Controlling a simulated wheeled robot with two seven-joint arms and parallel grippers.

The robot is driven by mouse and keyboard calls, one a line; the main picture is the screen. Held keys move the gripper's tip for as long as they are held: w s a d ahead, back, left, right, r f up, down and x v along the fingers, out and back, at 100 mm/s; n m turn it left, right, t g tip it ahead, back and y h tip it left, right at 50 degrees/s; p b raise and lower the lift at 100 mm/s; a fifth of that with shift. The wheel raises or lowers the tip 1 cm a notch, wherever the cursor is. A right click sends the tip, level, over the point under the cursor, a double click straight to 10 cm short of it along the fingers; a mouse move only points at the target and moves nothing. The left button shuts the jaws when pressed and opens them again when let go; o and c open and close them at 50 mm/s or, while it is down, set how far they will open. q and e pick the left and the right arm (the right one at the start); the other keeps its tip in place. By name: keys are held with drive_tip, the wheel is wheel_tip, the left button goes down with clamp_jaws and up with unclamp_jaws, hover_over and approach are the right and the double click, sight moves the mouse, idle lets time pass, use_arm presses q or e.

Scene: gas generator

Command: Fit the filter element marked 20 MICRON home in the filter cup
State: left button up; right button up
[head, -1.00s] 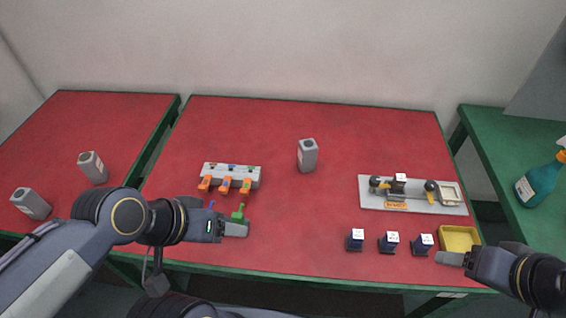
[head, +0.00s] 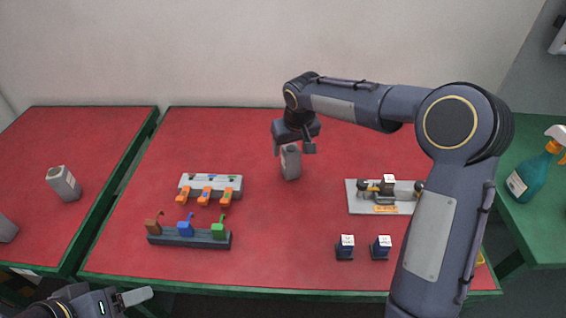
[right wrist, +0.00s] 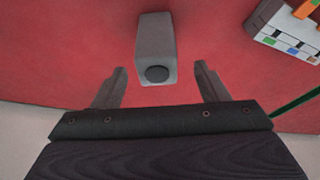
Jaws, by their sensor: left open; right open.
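Two small dark blue blocks with white printed tops stand near the table's front, a left one (head: 345,248) and a right one (head: 381,248). Their print is too small to read, so I cannot tell which is 20 MICRON. A grey board (head: 356,207) behind them bears a fixture with black knobs and a white-topped part (head: 389,181); I cannot make out the cup. My right gripper (head: 295,147) is open at a grey bottle (head: 291,164). In the right wrist view the bottle (right wrist: 154,40) lies ahead, between the open fingers' lines. My left gripper (head: 137,297) is open and empty at bottom left.
My right arm hides the board's right end, the third block and most of the yellow tray. A grey rack with orange clips (head: 211,185) and a dark rack with coloured levers (head: 190,238) stand left. A spray bottle (head: 533,173) stands on the right table.

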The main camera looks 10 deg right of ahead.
sight(291, 162)
drive_tip(key=x, duration=0.5)
drive_tip(key=shift+w+d+f, duration=0.1)
drive_tip(key=shift+d+f, duration=0.1)
drive_tip(key=shift+f, duration=0.05)
drive_tip(key=c, duration=1.2)
drive_tip(key=shift+r, duration=0.1)
